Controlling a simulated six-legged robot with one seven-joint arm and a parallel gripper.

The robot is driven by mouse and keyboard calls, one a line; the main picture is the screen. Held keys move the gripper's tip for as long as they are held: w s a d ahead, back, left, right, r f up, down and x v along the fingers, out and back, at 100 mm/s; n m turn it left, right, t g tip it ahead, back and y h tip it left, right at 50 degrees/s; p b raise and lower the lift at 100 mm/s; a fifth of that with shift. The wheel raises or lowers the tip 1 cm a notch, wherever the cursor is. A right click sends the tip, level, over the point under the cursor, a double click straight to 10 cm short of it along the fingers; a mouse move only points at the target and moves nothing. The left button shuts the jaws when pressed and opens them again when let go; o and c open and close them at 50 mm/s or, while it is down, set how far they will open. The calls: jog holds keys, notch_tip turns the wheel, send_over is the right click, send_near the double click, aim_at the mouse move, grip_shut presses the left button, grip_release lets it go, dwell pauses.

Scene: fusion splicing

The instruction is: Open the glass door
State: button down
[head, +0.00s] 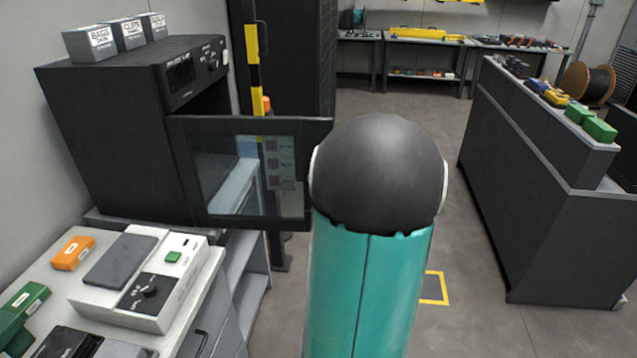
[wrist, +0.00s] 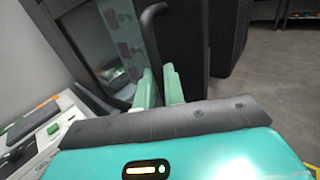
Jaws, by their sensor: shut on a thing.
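The glass door (head: 248,172) has a dark frame and a clear pane with labels. In the head view it stands swung out from the black cabinet (head: 115,125), extending right toward my arm. The wrist view also shows the door pane (wrist: 108,42) at upper left. Its dark curved handle (wrist: 149,25) runs down between the green fingers of my gripper (wrist: 159,82). My gripper is shut on the handle. In the head view my arm hides the gripper and the handle.
A white bench (head: 60,308) at lower left holds a white device (head: 150,280), an orange box (head: 73,253) and green boxes. A yellow-black post (head: 254,70) stands behind the door. A dark counter (head: 540,190) is at right, with clear floor (head: 465,250) before it.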

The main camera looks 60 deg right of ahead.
jog(key=shift+w+a+r, duration=0.1)
jog(key=shift+w+a, duration=0.45)
jog(key=shift+w, duration=0.15)
jog(key=c, duration=1.5)
grip_release()
jog(key=shift+w+a, duration=0.1)
jog(key=shift+w, duration=0.1)
jog(key=shift+s, duration=0.25)
jog(key=shift+s+d, duration=0.1)
jog(key=shift+d, duration=0.1)
jog(key=v, duration=1.3)
jog(key=shift+s+a, duration=0.1)
jog(key=shift+s, duration=0.2)
